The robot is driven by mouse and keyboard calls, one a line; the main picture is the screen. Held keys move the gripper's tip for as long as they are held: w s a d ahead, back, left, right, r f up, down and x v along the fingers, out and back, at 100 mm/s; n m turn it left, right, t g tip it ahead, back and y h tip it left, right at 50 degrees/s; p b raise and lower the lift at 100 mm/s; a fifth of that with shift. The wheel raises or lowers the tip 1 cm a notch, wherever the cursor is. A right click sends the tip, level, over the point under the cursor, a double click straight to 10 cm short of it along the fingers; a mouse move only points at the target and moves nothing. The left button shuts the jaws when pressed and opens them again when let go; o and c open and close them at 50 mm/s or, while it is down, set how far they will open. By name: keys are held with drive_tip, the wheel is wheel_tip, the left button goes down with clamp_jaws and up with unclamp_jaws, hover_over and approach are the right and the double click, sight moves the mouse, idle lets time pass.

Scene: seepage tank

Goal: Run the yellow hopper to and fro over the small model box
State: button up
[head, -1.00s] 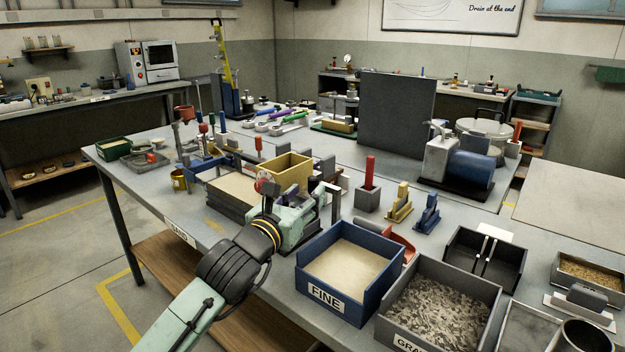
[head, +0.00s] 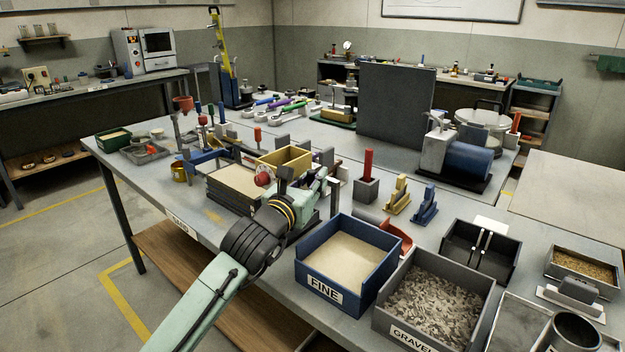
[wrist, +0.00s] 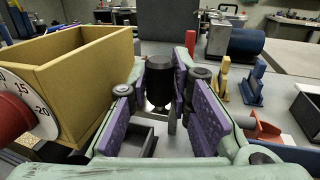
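The yellow hopper (head: 285,160) is an open-topped box over the rig on the table. It fills the left of the wrist view (wrist: 95,75), with its near inside wall visible and no fill seen. A red knob with a numbered white dial (wrist: 18,108) is on its near side. The small model box (head: 236,181), dark-walled with pale sand, is left of the hopper. My gripper (wrist: 162,85) is right of the hopper. Its purple-padded fingers are apart, with a dark upright cylinder (wrist: 159,80) between them. Finger contact with it is not clear. My arm hides the rig's near right part.
The blue FINE sand box (head: 318,288) and grey GRAVEL box (head: 395,328) stand at the near right. Yellow (head: 398,195) and blue (head: 425,204) stands and a red-handled block (head: 367,188) are right of my gripper. A tall dark panel (head: 395,105) stands behind.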

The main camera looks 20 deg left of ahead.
clamp_jaws()
idle(0.3)
drive_tip(key=d+b, duration=0.1)
drive_tip(key=d, duration=0.1)
drive_tip(key=s+d+b, duration=0.1)
drive_tip(key=d, duration=0.1)
drive_tip(key=shift+s+b, duration=0.2)
drive_tip(key=shift+b, duration=0.2)
drive_tip(key=shift+d, duration=0.1)
drive_tip(key=o, duration=0.5)
unclamp_jaws()
drive_tip(key=shift+o, duration=0.2)
drive_tip(key=shift+s, duration=0.15)
